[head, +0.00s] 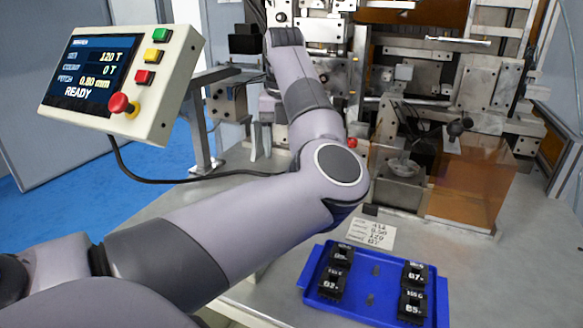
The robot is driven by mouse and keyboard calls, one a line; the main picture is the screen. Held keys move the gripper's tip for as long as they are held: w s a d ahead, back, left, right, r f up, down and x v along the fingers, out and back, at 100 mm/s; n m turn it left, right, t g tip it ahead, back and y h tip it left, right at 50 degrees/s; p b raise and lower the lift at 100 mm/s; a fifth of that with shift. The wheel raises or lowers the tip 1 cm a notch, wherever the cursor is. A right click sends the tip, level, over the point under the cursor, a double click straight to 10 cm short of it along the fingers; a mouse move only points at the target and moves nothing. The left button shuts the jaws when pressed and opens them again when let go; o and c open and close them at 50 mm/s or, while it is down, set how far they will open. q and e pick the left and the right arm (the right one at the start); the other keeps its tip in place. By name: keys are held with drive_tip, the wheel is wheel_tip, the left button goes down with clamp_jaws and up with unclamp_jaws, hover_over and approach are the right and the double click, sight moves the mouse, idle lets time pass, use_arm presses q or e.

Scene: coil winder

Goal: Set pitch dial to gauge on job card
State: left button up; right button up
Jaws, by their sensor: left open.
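The job card (371,233) lies on the grey table behind the blue tray. It bears several lines of dark writing, too small to read surely. The control panel screen (92,68) shows SET 120 T, COUNT 0 T, a pitch that looks like 0.90 mm, and READY. I cannot make out the pitch dial; my left arm covers part of the machine. My left gripper (260,146) points down behind my forearm, left of the machine. Its two pale fingers are apart, with nothing seen between them. My right gripper is not in view.
A blue tray (308,284) with several black labelled blocks stands at the front right. The winding machine (400,72) fills the back, with an amber clear guard (468,185) at its right. The panel has a red stop knob (120,103). The table's right side is clear.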

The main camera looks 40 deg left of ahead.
use_arm(q)
drive_tip(key=shift+f+p, duration=0.3)
drive_tip(key=shift+f, duration=2.85)
drive_tip(key=c, duration=1)
